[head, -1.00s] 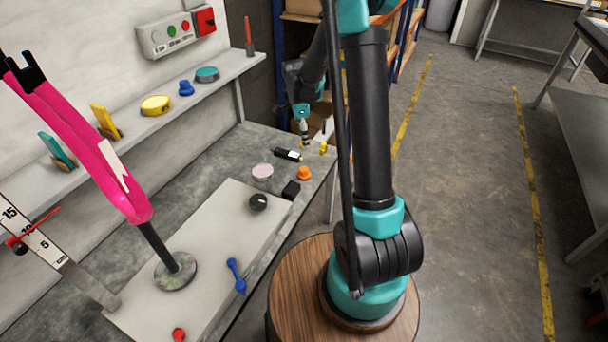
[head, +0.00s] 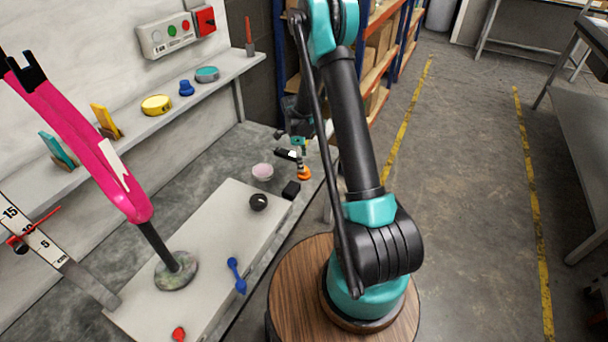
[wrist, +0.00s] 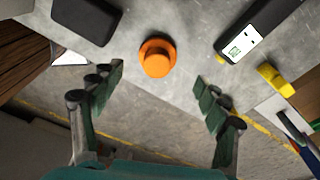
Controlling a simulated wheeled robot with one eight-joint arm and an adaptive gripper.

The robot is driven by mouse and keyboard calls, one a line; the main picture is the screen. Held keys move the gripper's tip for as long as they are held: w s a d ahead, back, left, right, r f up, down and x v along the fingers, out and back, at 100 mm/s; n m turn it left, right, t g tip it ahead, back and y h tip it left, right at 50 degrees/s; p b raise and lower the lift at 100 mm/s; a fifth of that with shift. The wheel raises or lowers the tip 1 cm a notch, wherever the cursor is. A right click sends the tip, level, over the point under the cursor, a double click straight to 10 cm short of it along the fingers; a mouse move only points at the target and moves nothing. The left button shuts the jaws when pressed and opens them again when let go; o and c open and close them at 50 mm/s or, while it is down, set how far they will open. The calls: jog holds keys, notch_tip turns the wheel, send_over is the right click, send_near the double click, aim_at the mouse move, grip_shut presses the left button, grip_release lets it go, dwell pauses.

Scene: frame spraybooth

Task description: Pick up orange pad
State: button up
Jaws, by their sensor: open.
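The orange pad (wrist: 157,58) is a small round orange piece with a wider base, resting on the grey bench top. In the wrist view it lies beyond and between my open fingertips, with nothing between the fingers. I cannot tell the exact height of the fingertips above the bench.
A black block (head: 291,190) is near the pad, and a black device with a white label (wrist: 254,35) lies on its other side. A yellow piece (wrist: 275,78) is close to my right finger. A pink round dish (head: 262,171) and a black knob (head: 258,202) are farther left.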

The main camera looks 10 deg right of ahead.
jog(key=shift+s+d+f, duration=0.1)
jog(key=shift+f, duration=0.9)
jog(key=shift+s+d+f, duration=0.1)
jog(key=shift+d+f, duration=0.05)
jog(key=shift+f, duration=0.85)
jog(key=shift+s+d+f, duration=0.1)
jog(key=shift+f, duration=0.9)
jog(key=shift+c, duration=0.6)
jog(key=c, duration=1.1)
notch_tip(320, 180, up, 20)
